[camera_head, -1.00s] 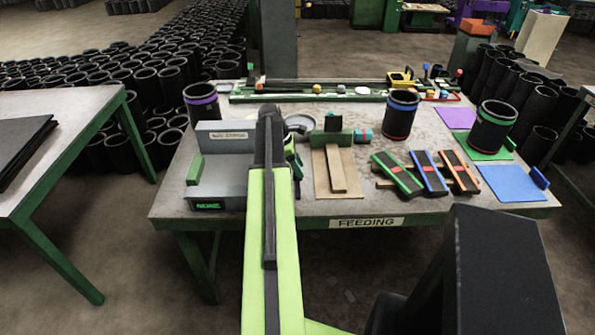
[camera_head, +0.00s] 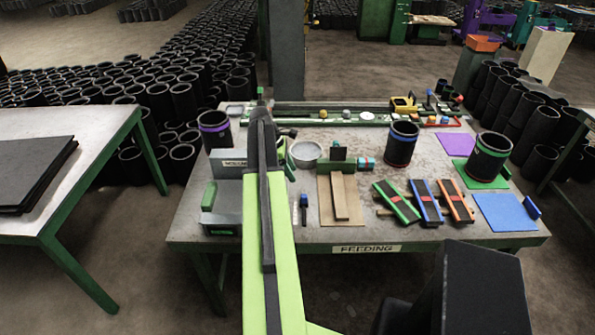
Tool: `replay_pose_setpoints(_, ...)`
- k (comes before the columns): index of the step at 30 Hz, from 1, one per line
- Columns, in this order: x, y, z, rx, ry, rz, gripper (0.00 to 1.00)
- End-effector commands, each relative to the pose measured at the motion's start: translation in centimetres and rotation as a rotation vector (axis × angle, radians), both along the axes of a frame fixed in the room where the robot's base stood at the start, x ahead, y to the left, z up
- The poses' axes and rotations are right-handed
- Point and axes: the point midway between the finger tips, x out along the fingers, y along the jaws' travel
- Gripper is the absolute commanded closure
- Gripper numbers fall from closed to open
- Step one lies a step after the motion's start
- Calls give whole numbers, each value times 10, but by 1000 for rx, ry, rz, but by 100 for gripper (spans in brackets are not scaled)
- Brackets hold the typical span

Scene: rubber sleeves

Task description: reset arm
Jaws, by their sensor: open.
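My green and black arm reaches forward over the left part of the feeding table (camera_head: 330,240). My gripper (camera_head: 284,140) shows only partly at the far end of the arm, above the table; its fingertips are mostly hidden behind the arm. No held thing shows. A grey machine (camera_head: 221,219) stands under and left of the arm, partly covered by it. A round metal bowl (camera_head: 305,152) sits just right of the arm's end.
Several coloured clamps (camera_head: 425,202) lie at the front right. A second table (camera_head: 60,190) stands left. Many sleeves (camera_head: 140,95) fill the floor behind.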

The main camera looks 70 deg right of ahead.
Motion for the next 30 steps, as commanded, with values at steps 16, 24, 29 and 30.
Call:
replay_pose_setpoints(16, 12, 5, 32, 0, 0, 0, 55)
replay_pose_setpoints(24, 34, 14, 31, -1, 0, 35, 55)
replay_pose_setpoints(29, 133, 72, 27, 1, 0, 202, 55)
replay_pose_setpoints(30, 160, 97, 26, 0, -2, 256, 55)
